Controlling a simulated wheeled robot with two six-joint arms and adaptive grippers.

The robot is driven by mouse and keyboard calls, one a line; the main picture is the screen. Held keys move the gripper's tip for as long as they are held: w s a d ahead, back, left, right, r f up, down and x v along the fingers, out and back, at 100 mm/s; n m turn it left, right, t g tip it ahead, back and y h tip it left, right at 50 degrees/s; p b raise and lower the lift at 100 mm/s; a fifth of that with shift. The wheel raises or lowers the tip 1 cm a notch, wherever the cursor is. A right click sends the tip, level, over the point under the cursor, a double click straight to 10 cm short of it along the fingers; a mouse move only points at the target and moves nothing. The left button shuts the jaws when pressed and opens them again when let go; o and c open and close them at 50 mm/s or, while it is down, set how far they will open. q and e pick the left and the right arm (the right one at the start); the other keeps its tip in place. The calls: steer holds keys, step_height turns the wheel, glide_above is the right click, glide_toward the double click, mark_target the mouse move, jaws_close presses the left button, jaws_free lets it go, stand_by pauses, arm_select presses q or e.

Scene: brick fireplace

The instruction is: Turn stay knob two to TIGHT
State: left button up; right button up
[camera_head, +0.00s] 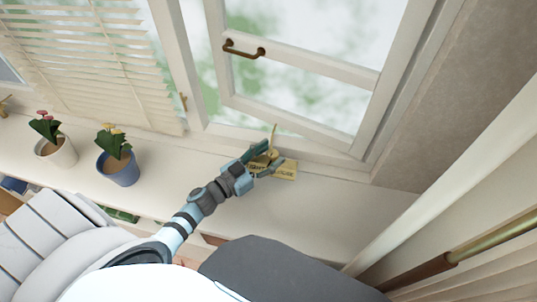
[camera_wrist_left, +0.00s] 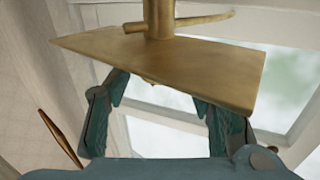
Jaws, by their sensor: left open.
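A brass plate (camera_head: 285,172) with dark lettering, too small to read surely, lies on the sill at the foot of the open window. A small brass knob (camera_head: 273,153) with a thin upright piece shows just above it. My left gripper (camera_head: 262,158) is open at the plate's left side, its fingers close around the knob area. In the left wrist view, the plate (camera_wrist_left: 185,65) crosses in front of the open fingers (camera_wrist_left: 165,100) and hides their tips. A brass post (camera_wrist_left: 159,18) with a side lever (camera_wrist_left: 195,21) rises from the plate. Contact cannot be told.
The window sash (camera_head: 310,82) with a brown handle (camera_head: 243,50) stands above the plate. Two flower pots, one blue (camera_head: 118,172) and one white (camera_head: 60,153), stand left on the sill. A curtain (camera_head: 440,185) and its rod (camera_head: 470,247) are at right. The sill right of the plate is clear.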

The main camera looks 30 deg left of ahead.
arm_select(q)
steer(key=shift+s, duration=0.1)
steer(key=c, duration=1.2)
steer(key=shift+o, duration=0.2)
steer(key=shift+m+h, duration=0.3)
steer(key=shift+h, duration=0.2)
steer(key=shift+w+a+m+g+h, duration=0.2)
steer(key=shift+m+g+h, duration=0.3)
steer(key=shift+h, duration=0.2)
steer(key=shift+f+m+g+h+b, duration=0.1)
steer(key=shift+m+g+h+b, duration=0.25)
steer(key=shift+m+g+h, duration=0.45)
steer(key=m+g+h+b, duration=0.1)
steer(key=h+b, duration=0.1)
steer(key=m+g+h+b, duration=0.2)
steer(key=shift+w+a+f+b, duration=0.15)
steer(key=shift+w+b, duration=0.05)
steer(key=shift+b, duration=0.2)
steer(key=shift+r+m+g+h+b, duration=0.2)
steer(key=shift+m+g+h+b, duration=0.4)
steer(key=shift+m+g+b, duration=0.35)
